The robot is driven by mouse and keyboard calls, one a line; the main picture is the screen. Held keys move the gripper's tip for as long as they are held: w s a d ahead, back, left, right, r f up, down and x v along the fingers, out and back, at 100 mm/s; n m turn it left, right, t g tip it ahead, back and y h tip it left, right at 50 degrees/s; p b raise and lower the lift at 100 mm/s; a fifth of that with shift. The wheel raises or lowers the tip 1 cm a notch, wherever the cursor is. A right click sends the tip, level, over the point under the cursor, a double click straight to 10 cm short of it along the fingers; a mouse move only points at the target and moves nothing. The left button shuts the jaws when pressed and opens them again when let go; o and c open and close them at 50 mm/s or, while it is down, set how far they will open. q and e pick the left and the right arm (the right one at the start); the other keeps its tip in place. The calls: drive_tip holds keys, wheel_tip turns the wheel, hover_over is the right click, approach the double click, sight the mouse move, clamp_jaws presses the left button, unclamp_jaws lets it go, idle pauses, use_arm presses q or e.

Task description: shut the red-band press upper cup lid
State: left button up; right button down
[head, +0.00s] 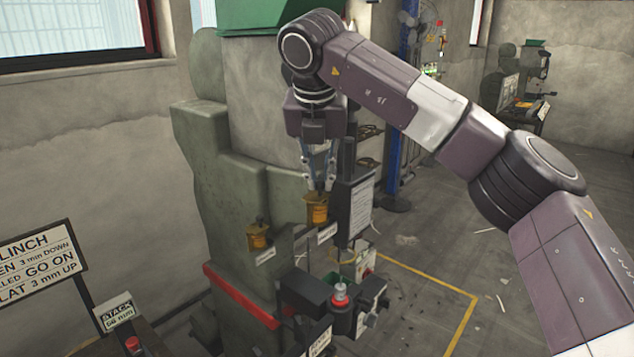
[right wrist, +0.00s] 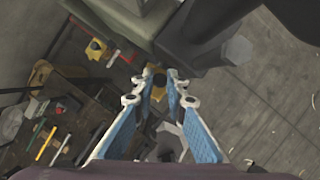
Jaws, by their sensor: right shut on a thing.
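The grey-green press (head: 235,195) with the red band (head: 240,295) stands left of centre in the head view. Two orange-yellow cups sit on its front. The upper cup (head: 317,211) is to the right. My right gripper (head: 318,186) comes down from above and is shut on the lid at its top. The fingers hide part of the lid, and I cannot tell whether it sits fully down. In the right wrist view a yellow piece with a dark knob (right wrist: 158,80) shows between the fingertips (right wrist: 153,86). My left gripper is not in view.
The lower cup (head: 258,238), with a dark knob on top, is to the left. A control box with a red button (head: 340,288) juts out below. A sign board (head: 360,205) hangs just right of the upper cup. Open floor lies to the right.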

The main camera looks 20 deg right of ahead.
drive_tip(key=shift+s+d+r+m+h+b, duration=0.1)
drive_tip(key=shift+m+h+b, duration=0.1)
drive_tip(key=shift+m, duration=0.35)
drive_tip(key=shift+s+d+m+h+b, duration=0.1)
drive_tip(key=shift+m+h, duration=0.1)
drive_tip(key=shift+m, duration=0.35)
drive_tip(key=c, duration=1.9)
unclamp_jaws()
drive_tip(key=shift+c, duration=0.2)
drive_tip(key=v, duration=1.2)
drive_tip(key=shift+w+a, duration=0.15)
